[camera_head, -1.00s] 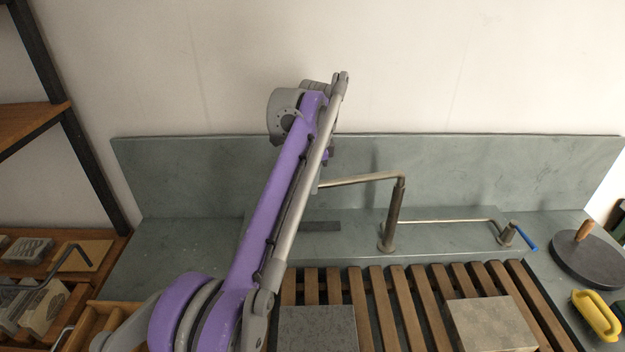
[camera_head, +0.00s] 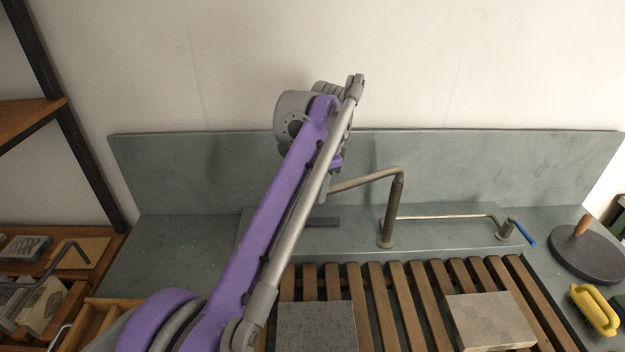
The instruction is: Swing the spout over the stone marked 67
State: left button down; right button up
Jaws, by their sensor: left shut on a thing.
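The spout (camera_head: 366,180) is a bent metal pipe on top of an upright post (camera_head: 391,215) behind the slatted rack. It reaches left from the post, and its free end is hidden by my left arm. My left gripper (camera_head: 324,190) is shut on the spout near that end, mostly hidden behind the purple arm link. A dark grey stone (camera_head: 317,325) lies on the slats at the left, and a lighter stone (camera_head: 490,320) lies on them at the right. I can read no number on either. My right gripper is out of view.
A thin rod runs right from the post to a short stub with a blue-tipped lever (camera_head: 524,235). A round dark disc with a wooden handle (camera_head: 584,246) and a yellow-handled tool (camera_head: 596,308) lie at the right. The slatted rack (camera_head: 380,300) is bare between the stones.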

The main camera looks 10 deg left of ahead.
pick_arm(q)
jog(key=s+d+n, duration=0.5)
jog(key=s+d, duration=0.1)
jog(key=d, duration=0.2)
jog(key=shift+s+d+g+y+p, duration=0.15)
jog(key=shift+d+g+y+p, duration=0.2)
jog(key=shift+p, duration=0.1)
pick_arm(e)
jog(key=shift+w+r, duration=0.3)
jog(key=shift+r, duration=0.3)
pick_arm(q)
jog(key=c, duration=0.7)
grip_release()
jog(key=r, duration=0.3)
jog(key=d+r+p, duration=0.1)
jog(key=r, duration=0.3)
jog(key=d+r+p, duration=0.1)
jog(key=r, duration=0.2)
jog(key=shift+s+r, duration=0.35)
jog(key=shift+s, duration=0.05)
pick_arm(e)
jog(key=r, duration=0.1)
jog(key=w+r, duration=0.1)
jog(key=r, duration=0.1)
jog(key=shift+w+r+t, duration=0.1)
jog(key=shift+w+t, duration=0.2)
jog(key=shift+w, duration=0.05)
